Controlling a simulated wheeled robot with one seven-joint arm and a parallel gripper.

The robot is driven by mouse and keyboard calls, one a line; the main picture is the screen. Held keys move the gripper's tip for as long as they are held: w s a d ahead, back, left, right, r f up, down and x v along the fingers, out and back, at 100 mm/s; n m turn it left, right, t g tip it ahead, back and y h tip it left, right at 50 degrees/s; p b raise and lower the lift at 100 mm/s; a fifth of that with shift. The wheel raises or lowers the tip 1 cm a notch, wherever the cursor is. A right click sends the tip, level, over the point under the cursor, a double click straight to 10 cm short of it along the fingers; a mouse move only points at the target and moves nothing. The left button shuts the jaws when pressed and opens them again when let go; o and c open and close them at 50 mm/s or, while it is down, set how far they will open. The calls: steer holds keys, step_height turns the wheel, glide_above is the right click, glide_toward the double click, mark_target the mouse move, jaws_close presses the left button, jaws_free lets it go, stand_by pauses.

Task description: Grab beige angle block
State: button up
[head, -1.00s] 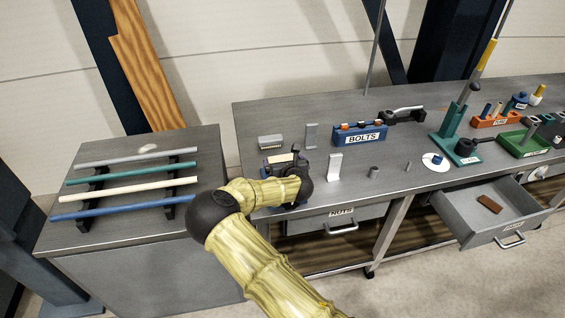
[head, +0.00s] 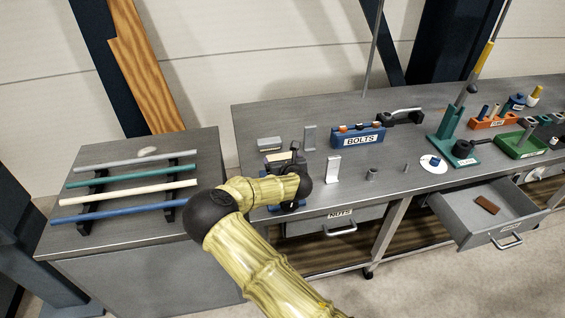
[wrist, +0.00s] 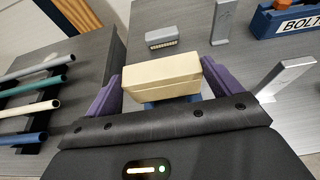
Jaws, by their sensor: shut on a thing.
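The beige angle block (wrist: 160,77) is between the two purple fingers of my gripper (wrist: 160,88) in the wrist view. The fingers are shut on its left and right sides. A blue thing shows just under the block. In the head view my gripper (head: 283,160) is at the left part of the bench, near its front edge, and the beige block (head: 277,156) shows only in small part there. The rest of it is hidden by my arm and gripper.
A grey block (wrist: 163,39) lies behind the beige one. Two grey angle brackets (head: 309,138) (head: 333,169) stand to the right. The blue BOLTS holder (head: 358,137) is farther right. A rack of coloured rods (head: 125,185) stands on the left cabinet. An open drawer (head: 487,212) juts out at right.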

step_height(320, 180, up, 16)
steer(key=p, duration=0.8)
steer(key=shift+p, duration=0.3)
